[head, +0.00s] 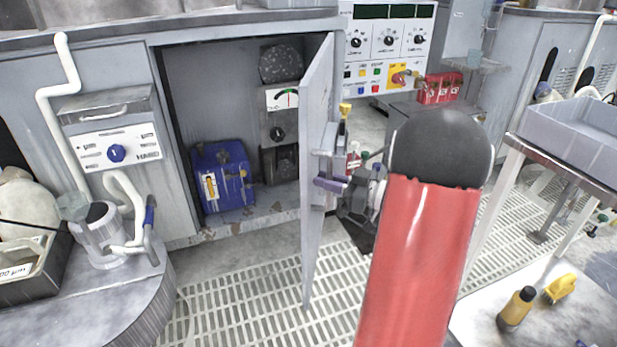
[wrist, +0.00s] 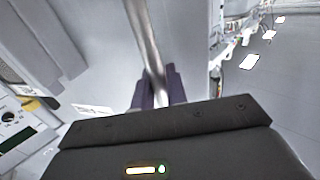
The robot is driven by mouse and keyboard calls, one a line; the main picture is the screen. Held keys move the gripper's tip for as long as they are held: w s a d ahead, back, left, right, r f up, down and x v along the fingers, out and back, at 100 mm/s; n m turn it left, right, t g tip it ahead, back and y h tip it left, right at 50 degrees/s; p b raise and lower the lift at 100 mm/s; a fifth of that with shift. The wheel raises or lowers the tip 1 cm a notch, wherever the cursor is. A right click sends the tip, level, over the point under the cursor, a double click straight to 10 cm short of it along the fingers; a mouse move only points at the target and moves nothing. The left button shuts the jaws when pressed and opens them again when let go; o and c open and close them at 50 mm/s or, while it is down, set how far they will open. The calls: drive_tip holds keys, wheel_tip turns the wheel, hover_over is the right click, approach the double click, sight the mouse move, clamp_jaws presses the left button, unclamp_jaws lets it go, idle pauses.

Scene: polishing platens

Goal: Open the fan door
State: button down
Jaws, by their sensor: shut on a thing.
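The fan door (head: 315,110) is a grey cabinet door, swung wide open and seen nearly edge-on in the head view. Its hinge side is at the right of the cabinet opening. In the wrist view, the purple fingers of my gripper (wrist: 157,90) are shut on a metal bar handle (wrist: 144,35), which runs up the pale door face (wrist: 105,60).
A control panel (head: 388,45) is right of the door. A grey bench (head: 120,290) stands at front left, and a table with a yellow bottle (head: 516,309) at front right. Grated floor (head: 240,300) lies between.

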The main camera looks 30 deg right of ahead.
drive_tip(key=shift+s+d, duration=0.55)
drive_tip(key=shift+d, duration=0.25)
drive_tip(key=shift+s+d, duration=0.5)
drive_tip(key=shift+d, duration=0.25)
drive_tip(key=shift+f, duration=0.1)
drive_tip(key=c, duration=1.5)
unclamp_jaws()
wheel_tip(320, 180, up, 20)
drive_tip(key=p, duration=0.2)
drive_tip(key=shift+p, duration=0.35)
